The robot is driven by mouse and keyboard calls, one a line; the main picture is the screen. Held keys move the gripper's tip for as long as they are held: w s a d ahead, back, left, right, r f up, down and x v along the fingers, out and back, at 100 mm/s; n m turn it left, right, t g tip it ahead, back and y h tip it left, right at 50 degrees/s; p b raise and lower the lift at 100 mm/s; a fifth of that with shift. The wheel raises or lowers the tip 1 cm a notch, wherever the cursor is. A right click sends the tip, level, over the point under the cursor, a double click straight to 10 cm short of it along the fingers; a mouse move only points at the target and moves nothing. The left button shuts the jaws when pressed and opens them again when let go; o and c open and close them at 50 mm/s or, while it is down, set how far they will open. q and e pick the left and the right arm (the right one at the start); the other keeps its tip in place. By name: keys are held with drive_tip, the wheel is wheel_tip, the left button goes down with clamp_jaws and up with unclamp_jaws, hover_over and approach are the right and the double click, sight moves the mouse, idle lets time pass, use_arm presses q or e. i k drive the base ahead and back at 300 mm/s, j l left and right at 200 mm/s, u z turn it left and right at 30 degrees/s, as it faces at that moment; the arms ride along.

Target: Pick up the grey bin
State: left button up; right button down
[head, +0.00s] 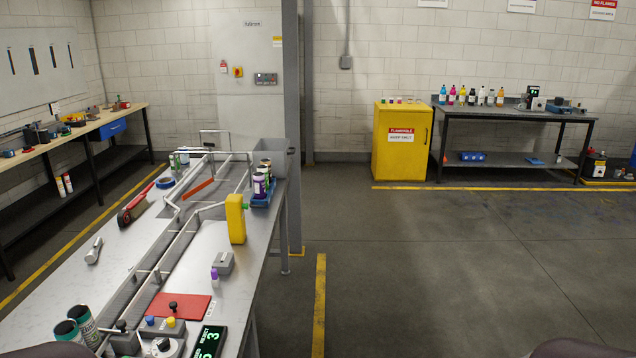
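A grey bin (274,158) stands at the far right end of the long table (215,262), behind several purple-and-white cans (260,184) in a blue tray (262,201). The cans hide part of its front, and I cannot see what is inside it. Neither of my grippers shows in the head view. Only dark rounded parts, likely of my own arms, show at the bottom edge.
A conveyor with metal rails (172,252) runs along the table. A grey column (291,100) rises close to the bin. Open floor (440,270) lies right of the table, before a yellow cabinet (402,150).

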sight(277, 150)
drive_tip(key=i, duration=0.7)
drive_tip(key=i+l, duration=0.1)
drive_tip(key=i, duration=0.6)
drive_tip(key=i+l+u, duration=0.1)
drive_tip(key=i, duration=0.6)
drive_tip(key=i+l+u, duration=0.15)
drive_tip(key=i, duration=0.35)
drive_tip(key=i+u, duration=0.1)
drive_tip(key=i, duration=0.4)
drive_tip(key=i+l+z, duration=0.15)
drive_tip(key=i, duration=1.2)
drive_tip(key=i+l+z, duration=0.15)
drive_tip(key=i, duration=1.2)
